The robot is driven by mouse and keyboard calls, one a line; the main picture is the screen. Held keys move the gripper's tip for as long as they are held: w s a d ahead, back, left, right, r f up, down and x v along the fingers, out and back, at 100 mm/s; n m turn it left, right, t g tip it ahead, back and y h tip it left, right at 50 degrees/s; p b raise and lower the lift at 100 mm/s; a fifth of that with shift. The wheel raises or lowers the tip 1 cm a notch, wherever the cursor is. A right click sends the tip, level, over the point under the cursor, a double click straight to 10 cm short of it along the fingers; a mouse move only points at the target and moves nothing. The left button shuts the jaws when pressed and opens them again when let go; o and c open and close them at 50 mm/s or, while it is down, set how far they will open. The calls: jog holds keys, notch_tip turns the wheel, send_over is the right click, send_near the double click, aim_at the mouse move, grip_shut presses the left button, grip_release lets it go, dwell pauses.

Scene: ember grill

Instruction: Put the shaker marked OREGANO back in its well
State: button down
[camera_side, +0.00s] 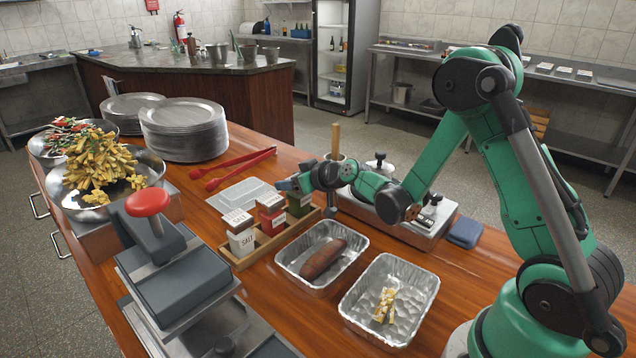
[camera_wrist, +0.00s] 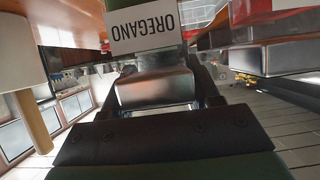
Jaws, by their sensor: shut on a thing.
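The shaker marked OREGANO is green in the side view (camera_side: 299,205), at the right end of the wooden rack (camera_side: 283,241). My gripper (camera_side: 291,185) is shut on it near its top. The shaker looks upright, in or just over the rack's right end; I cannot tell whether its base is fully down. In the wrist view its white OREGANO label (camera_wrist: 145,28) shows upside down, just beyond my fingers (camera_wrist: 155,85). The SALT shaker (camera_side: 240,238) and a red shaker (camera_side: 271,217) stand in the rack to its left.
Two foil trays lie in front of the rack, one with a brown loaf-like food (camera_side: 323,260), one with yellow pieces (camera_side: 385,304). Red tongs (camera_side: 235,170) lie behind. A press with a red knob (camera_side: 147,203) stands left. A metal appliance (camera_side: 420,225) stands right.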

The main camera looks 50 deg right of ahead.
jog(key=shift+c, duration=0.6)
grip_release()
jog(key=s+a+r+g, duration=0.2)
jog(key=s+a+r, duration=0.1)
jog(key=s, duration=0.6)
jog(key=s+a+r+g, duration=0.3)
jog(key=s+a, duration=0.3)
jog(key=s, duration=0.4)
jog(key=shift+r+g, duration=0.3)
jog(key=shift+r, duration=0.4)
